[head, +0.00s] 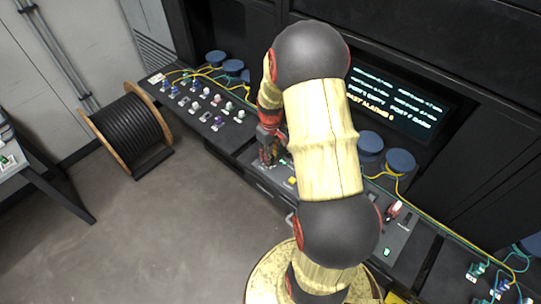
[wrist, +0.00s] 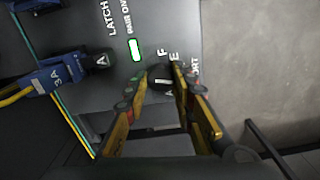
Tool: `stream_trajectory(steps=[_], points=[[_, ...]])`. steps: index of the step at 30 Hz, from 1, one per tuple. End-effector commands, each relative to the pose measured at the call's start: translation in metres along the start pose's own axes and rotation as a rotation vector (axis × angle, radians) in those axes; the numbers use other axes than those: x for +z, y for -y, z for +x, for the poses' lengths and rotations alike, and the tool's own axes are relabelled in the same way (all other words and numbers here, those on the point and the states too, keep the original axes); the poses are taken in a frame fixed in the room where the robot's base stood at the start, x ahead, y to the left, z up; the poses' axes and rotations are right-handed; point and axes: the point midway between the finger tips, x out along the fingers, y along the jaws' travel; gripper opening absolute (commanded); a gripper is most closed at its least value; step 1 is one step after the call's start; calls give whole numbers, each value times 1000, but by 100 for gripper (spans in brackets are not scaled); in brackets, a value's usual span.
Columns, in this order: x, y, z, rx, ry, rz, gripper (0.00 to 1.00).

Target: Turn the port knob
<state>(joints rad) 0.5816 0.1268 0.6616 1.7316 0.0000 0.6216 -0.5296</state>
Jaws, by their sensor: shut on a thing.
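The port knob (wrist: 160,75) is a dark round dial with a pale pointer mark, in the middle of the wrist view. Letters such as F, E and A stand around it on the grey panel (wrist: 172,18), with part of the word PORT to its right. My gripper (wrist: 164,92) has its two yellow-edged fingers on either side of the knob and is shut on it. In the head view my gripper (head: 268,152) is down at the console, and the knob cannot be made out there.
A lit green indicator (wrist: 136,50) and a blue connector (wrist: 62,73) with a yellow cable lie left of the knob. In the head view a screen (head: 398,105) stands behind the console, and a cable reel (head: 128,127) stands on the floor at left.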

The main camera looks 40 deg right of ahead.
Motion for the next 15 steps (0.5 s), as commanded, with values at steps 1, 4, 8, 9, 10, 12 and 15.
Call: stream_trajectory(steps=[1,4,8,9,10,12,15], points=[[-1,0,0,1,-2,0,26],[-1,0,0,0,-1,0,32],[0,0,0,0,-1,0,39],[0,0,0,0,-1,0,41],[0,0,0,0,-1,0,43],[0,0,0,0,0,0,44],[0,0,0,0,0,1,44]])
